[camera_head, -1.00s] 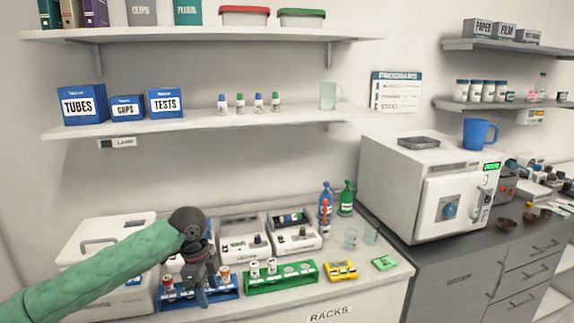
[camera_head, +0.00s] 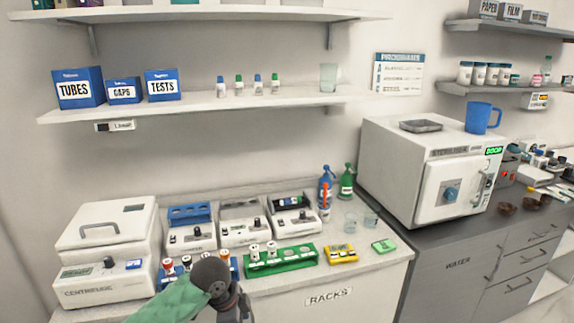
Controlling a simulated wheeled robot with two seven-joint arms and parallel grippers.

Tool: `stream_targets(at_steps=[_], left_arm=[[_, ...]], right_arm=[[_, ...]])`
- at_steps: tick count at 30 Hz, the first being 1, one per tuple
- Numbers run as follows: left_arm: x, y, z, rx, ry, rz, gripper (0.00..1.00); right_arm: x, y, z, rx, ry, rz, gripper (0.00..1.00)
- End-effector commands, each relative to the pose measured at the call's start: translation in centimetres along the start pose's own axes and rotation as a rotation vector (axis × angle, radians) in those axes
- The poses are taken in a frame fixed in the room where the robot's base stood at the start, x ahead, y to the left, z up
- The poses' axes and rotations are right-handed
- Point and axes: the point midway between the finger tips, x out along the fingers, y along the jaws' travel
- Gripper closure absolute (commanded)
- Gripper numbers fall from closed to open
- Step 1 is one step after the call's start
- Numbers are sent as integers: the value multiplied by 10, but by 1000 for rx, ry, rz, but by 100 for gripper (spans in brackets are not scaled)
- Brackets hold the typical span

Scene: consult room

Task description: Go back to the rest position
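My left arm, in a green sleeve, comes in at the bottom of the head view. Its dark wrist shows in front of the blue rack (camera_head: 234,268), which holds several tubes with red, white and blue caps. The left gripper's fingers are below the picture edge or hidden, so what they do does not show. My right gripper is out of view. The green rack (camera_head: 283,262) beside the blue one holds two white-capped tubes at its left end.
A centrifuge (camera_head: 105,240) stands at the bench's left, with several small devices (camera_head: 240,233) along the back. A yellow tray (camera_head: 341,254), a green pad (camera_head: 384,246), glass beakers and spray bottles (camera_head: 346,182) are to the right. A sterilizer (camera_head: 425,170) stands on the dark counter.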

Motion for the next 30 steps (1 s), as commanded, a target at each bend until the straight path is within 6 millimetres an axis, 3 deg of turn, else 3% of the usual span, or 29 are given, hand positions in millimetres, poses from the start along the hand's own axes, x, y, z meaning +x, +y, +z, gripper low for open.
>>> stream_targets(at_steps=[8,17,30], left_arm=[[32,43,-6,-163,70,-46,48],[55,86,5,-380,117,-98,48],[75,154,55,-752,114,-185,48]], right_arm=[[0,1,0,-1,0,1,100],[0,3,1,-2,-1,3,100],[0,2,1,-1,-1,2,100]])
